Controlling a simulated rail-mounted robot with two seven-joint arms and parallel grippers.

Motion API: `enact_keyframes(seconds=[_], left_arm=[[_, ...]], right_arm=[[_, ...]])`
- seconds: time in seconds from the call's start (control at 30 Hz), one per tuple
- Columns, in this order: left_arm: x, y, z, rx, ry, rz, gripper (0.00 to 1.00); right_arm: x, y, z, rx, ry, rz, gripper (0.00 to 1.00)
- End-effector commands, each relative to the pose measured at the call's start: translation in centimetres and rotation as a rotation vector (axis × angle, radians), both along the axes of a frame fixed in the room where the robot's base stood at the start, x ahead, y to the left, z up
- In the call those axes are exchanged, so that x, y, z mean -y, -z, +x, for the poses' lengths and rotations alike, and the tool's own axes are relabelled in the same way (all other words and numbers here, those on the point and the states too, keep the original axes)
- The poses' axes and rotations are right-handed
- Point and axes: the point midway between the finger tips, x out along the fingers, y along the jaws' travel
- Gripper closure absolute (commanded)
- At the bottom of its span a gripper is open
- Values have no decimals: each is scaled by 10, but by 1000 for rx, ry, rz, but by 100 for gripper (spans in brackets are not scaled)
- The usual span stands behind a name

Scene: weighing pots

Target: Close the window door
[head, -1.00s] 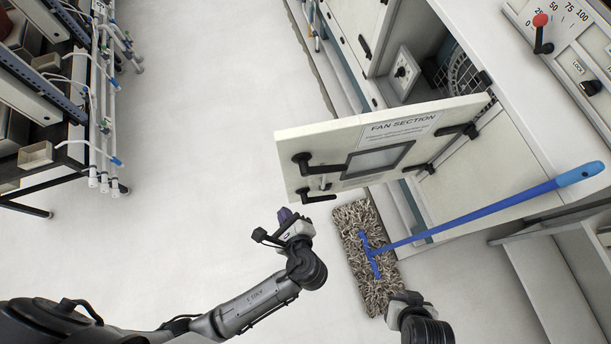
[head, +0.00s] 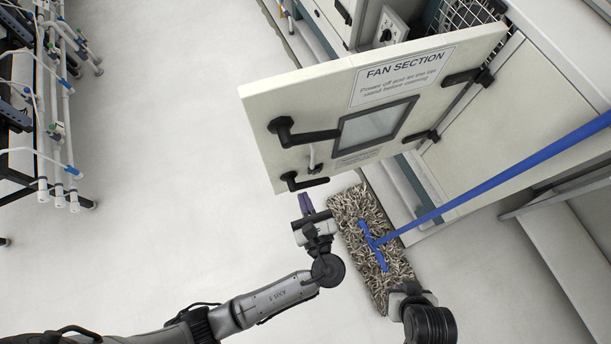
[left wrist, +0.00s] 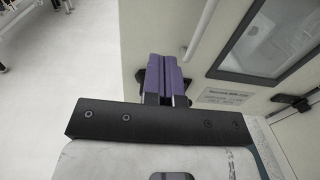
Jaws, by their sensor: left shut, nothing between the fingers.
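The window door (head: 300,100) is a pale panel labelled "FAN SECTION" with a small glass window (head: 375,127). It stands swung open from the cabinet, hinged at its right side, with two black handles (head: 303,133) near its free left edge. My left gripper (head: 306,203) is just below the door's lower left part in the head view, its purple fingers shut and empty. In the left wrist view the purple fingers (left wrist: 165,78) point toward the door panel (left wrist: 150,30); whether they touch it I cannot tell. My right gripper (head: 408,295) is at the bottom, its fingers not clearly visible.
A mop with a blue handle (head: 500,178) and a grey shaggy head (head: 350,215) lies under the door, close to both grippers. A cabinet opening with a fan guard (head: 465,14) is behind the door. A rack with white pipes (head: 40,100) stands at left. The floor between is clear.

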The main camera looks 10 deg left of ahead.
Motion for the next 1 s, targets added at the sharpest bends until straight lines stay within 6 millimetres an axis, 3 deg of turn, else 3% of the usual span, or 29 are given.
enact_keyframes(seconds=[0.2,0.5,1.0], left_arm=[[-24,4,37,5,-1,0,100],[-47,3,74,3,-1,-1,100],[-57,1,90,-2,-1,-1,100]], right_arm=[[-1,22,0,-1,3,4,100],[-1,44,0,-1,4,5,100],[1,52,0,-1,-4,-5,100]])
